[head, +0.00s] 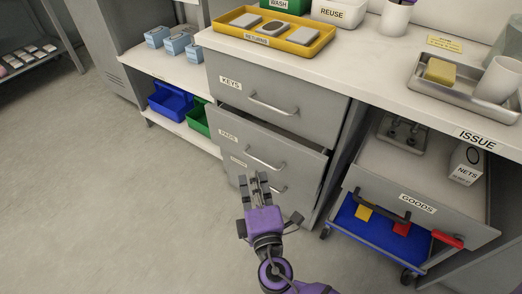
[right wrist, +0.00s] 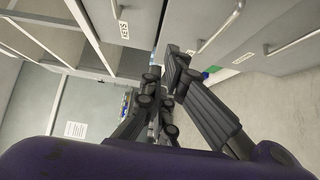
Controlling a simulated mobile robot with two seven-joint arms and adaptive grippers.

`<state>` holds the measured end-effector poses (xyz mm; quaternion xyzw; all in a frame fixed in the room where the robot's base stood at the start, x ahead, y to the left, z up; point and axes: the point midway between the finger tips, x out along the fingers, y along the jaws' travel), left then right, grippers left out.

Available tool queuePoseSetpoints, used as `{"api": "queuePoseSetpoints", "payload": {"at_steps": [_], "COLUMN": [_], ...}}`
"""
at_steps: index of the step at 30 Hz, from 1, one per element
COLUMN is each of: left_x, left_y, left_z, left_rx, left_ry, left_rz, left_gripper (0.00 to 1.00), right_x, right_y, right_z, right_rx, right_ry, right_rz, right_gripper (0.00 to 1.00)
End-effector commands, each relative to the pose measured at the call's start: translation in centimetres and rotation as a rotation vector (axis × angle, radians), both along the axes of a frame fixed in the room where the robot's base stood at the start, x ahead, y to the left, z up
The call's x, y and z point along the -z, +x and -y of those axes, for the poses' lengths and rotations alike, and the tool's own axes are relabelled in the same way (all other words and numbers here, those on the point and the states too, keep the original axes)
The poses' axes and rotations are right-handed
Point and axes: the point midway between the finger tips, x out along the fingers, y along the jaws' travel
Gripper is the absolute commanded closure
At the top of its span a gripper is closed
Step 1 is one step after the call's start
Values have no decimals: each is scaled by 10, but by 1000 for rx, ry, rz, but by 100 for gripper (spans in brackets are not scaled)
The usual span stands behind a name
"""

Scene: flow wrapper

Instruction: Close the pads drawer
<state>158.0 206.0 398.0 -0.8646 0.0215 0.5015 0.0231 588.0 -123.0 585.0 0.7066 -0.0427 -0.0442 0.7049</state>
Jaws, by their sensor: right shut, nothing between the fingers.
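The grey pads drawer (head: 298,162) is the middle drawer of the cabinet in the head view, marked PADS. It stands partly open, its front jutting out with a dark gap above it. Its bar handle (head: 265,160) runs across the front. My right gripper (head: 256,182) is shut and empty, low in front of the cabinet and just below that handle in the picture. I cannot tell whether it touches the drawer. In the right wrist view its dark fingers (right wrist: 178,85) reach towards grey fronts with bar handles. My left gripper is out of view.
The keys drawer (head: 285,88) above looks shut. To the right, the goods drawer (head: 412,203) stands out over a blue tray with wheels. Above is a worktop with a yellow tray (head: 265,38) near its edge. The floor (head: 110,210) to the left is clear.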

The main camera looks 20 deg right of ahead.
Motion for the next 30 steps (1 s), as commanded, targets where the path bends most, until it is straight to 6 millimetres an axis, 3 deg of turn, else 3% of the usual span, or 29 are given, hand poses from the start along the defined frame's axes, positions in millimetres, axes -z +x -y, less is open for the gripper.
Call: {"api": "queuePoseSetpoints", "payload": {"at_steps": [5, 18, 24, 30], "left_x": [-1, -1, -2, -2], "left_y": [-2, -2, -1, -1], "left_z": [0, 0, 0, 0], "left_rx": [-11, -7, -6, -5], "left_ry": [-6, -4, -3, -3], "left_rz": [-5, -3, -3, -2], "left_gripper": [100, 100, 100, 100], "right_x": [-2, -1, -1, -1], "right_y": [18, 105, 119, 124], "right_z": [2, 17, 37, 43], "right_rx": [0, 1, 0, -1], "right_ry": [-7, -8, -5, -3], "right_rz": [7, 4, 3, 3], "right_gripper": [100, 100, 100, 100]}}
